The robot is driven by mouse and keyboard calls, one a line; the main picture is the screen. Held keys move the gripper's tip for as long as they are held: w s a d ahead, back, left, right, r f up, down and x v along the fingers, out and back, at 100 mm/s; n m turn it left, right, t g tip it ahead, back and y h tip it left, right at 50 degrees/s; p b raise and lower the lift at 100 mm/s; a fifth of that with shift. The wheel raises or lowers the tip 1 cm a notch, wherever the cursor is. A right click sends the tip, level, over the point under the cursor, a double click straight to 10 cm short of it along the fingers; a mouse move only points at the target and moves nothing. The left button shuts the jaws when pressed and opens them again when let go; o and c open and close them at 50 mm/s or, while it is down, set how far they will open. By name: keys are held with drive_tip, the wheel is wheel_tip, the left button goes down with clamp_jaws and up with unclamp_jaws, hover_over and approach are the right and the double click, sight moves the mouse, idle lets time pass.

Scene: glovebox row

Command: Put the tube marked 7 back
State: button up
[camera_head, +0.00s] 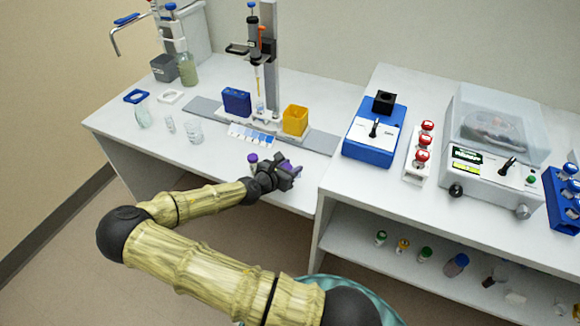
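No number 7 can be read on any tube at this size. My gripper (290,172) is low over the front edge of the left bench. Purple parts show at its end and a small purple-topped item (252,158) is just to its left; I cannot tell whether it holds anything. A blue rack (562,212) with tubes stands at the far right edge, partly cut off. A white holder (413,172) carries red-topped items (423,155) in a row.
A blue box (237,102), a yellow box (295,120) and a pipette stand (269,50) are behind my gripper. A blue mixer device (369,152) and a clear-lidded machine (497,182) stand on the right bench. Small bottles (456,265) are on the shelf below.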

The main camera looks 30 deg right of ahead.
drive_tip(key=shift+o, duration=1.3)
drive_tip(key=shift+r, duration=0.15)
drive_tip(key=v, duration=1.2)
drive_tip(key=shift+r, duration=0.1)
